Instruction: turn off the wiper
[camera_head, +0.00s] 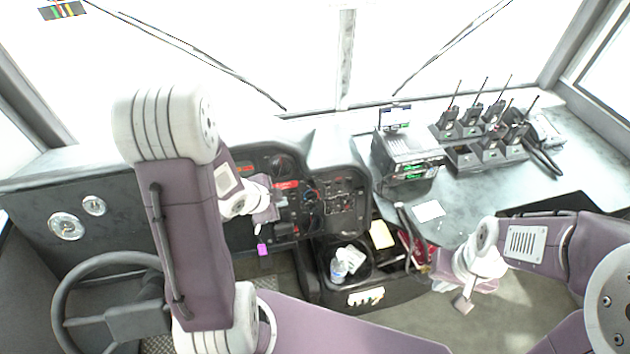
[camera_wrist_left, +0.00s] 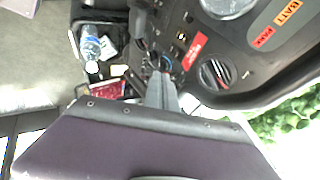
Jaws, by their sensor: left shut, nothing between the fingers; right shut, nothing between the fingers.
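Two wiper arms, one on the left (camera_head: 190,55) and one on the right (camera_head: 450,45), show against the bright windshield. The dashboard panel (camera_head: 345,200) carries several small knobs and switches; I cannot tell which one works the wiper. My left gripper (camera_head: 268,214) is shut and empty in front of the panel. In the left wrist view its fingertips (camera_wrist_left: 161,82) are close to a small switch with a blue ring (camera_wrist_left: 165,63), but contact is unclear. My right gripper (camera_head: 464,304) is shut and empty, low over the floor at right.
The steering wheel (camera_head: 115,310) is at lower left. A bin with a bottle (camera_head: 339,268) stands below the panel. A radio unit (camera_head: 407,160) and several handheld radios (camera_head: 490,130) sit on the right counter. Red labels (camera_wrist_left: 195,50) mark the panel.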

